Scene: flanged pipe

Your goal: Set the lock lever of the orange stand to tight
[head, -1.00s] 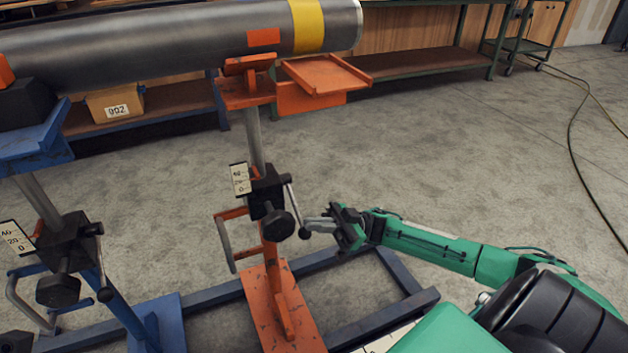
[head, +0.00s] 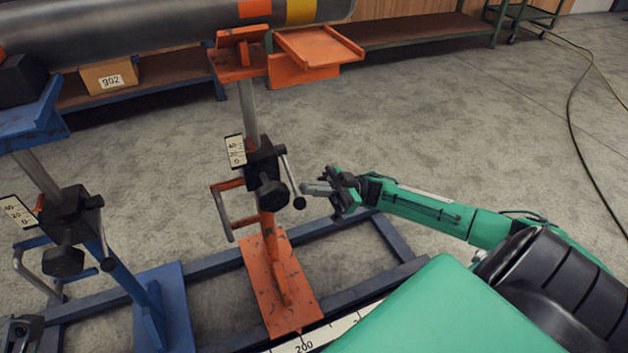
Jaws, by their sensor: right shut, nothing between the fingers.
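The orange stand (head: 282,285) stands upright in the middle, with a black clamp block (head: 262,160) on its post. Its lock lever (head: 290,177) is a thin grey rod on the right of the block, hanging down and slightly right to a black ball end. A black knob (head: 272,194) sits left of the ball. My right gripper (head: 304,188) comes in from the right, shut and empty. Its fingertips are at the lower lever, just above the ball; I cannot tell whether they touch. A dark part at the lower left edge may be my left gripper (head: 20,332), mostly cut off.
A blue stand (head: 165,300) with its own knob and lever stands at left. A grey pipe (head: 130,32) lies across the top of the stands. The orange crank handle (head: 226,212) is left of the post. Blue base rails (head: 390,240) run along the floor. Open floor lies at right.

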